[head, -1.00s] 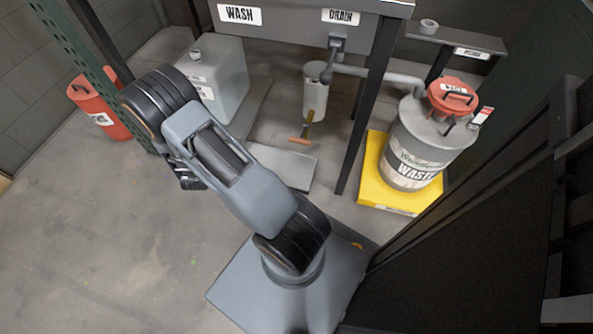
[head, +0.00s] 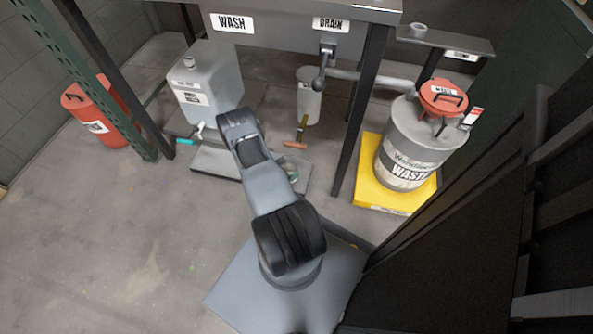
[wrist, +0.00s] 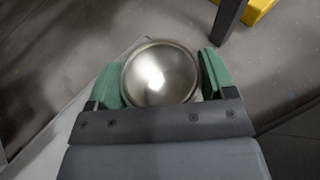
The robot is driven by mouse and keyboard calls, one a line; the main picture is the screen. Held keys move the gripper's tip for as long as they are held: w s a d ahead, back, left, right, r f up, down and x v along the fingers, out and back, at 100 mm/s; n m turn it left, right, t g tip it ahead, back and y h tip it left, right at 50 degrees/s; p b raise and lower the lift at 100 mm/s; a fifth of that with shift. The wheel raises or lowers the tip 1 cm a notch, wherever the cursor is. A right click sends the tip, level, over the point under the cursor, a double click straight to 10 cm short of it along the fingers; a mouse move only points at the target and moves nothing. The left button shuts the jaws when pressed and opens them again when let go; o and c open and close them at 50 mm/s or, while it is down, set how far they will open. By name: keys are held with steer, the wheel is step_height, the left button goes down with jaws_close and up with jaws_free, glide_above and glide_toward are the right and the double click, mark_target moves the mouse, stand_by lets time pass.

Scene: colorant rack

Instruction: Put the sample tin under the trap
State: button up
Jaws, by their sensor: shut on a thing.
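My gripper (wrist: 160,72) is shut on the sample tin (wrist: 160,75), a round, shiny metal tin between its two green fingers in the wrist view. The trap (head: 309,97) appears to be the pale grey cylinder under the bench by the drain. The gap between the tin and the spot under the trap is hard to judge.
A low grey slab (head: 212,163) lies on the floor under the bench. A wash container (head: 207,88) with a tap stands left of the trap. A black bench leg (head: 354,130) stands to its right. Further right, a waste drum (head: 412,150) stands on a yellow base (head: 370,190).

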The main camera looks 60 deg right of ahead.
mark_target(290, 165)
steer(key=d+f, duration=0.1)
steer(key=d+b, duration=0.1)
steer(key=d, duration=0.1)
steer(key=d+f+b, duration=0.1)
steer(key=shift+w+d+f, duration=0.3)
steer(key=shift+w+f, duration=0.05)
steer(key=d+f+b, duration=0.1)
steer(key=f, duration=0.1)
steer(key=d+f+b, duration=0.2)
steer(key=f, duration=0.1)
steer(key=w+d+f+b, duration=0.1)
steer(key=f+b, duration=0.1)
steer(key=f, duration=0.1)
steer(key=shift+d+f, duration=0.2)
steer(key=shift+d, duration=0.1)
steer(key=o, duration=0.9)
steer(key=shift+f, duration=0.1)
